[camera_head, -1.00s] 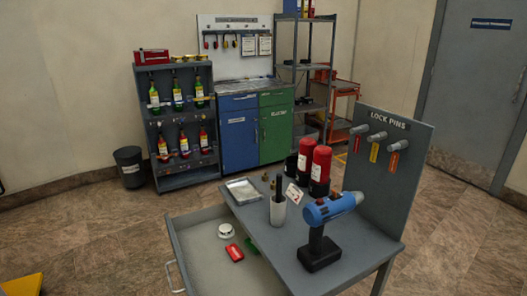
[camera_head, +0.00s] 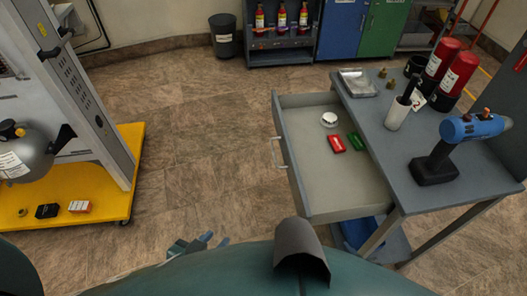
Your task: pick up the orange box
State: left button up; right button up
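A small orange box (camera_head: 79,206) with a white label lies on the yellow platform (camera_head: 112,212) of the grey stand at the left. It sits beside a small black box (camera_head: 48,211). My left gripper (camera_head: 214,240) shows low in the picture, partly hidden behind my own body. Its two fingertips look apart with nothing between them. It is over the floor, well to the right of the orange box and not touching it. My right gripper is not seen.
A grey tank (camera_head: 28,155) hangs above the platform, and the stand's upright rises behind the boxes. An open drawer (camera_head: 335,183) holds red and green items and a white disc. A drill (camera_head: 455,145) stands on the table at right. Floor between platform and drawer is clear.

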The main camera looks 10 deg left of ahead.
aim_at(78, 206)
jog(key=u, duration=2)
jog(key=i+j+z, duration=0.1)
jog(key=z, duration=0.95)
jog(key=j+z, duration=0.8)
jog(key=j, duration=0.2)
jog(key=j+z, duration=0.25)
jog(key=j, duration=0.25)
jog(key=k+j+z, duration=0.2)
jog(key=j, duration=0.3)
jog(key=k+j, duration=0.1)
jog(key=j, duration=0.25)
jog(key=j+z, duration=0.15)
jog(key=j, duration=0.2)
jog(key=k+j, duration=0.15)
jog(key=j, duration=0.2)
jog(key=z, duration=0.05)
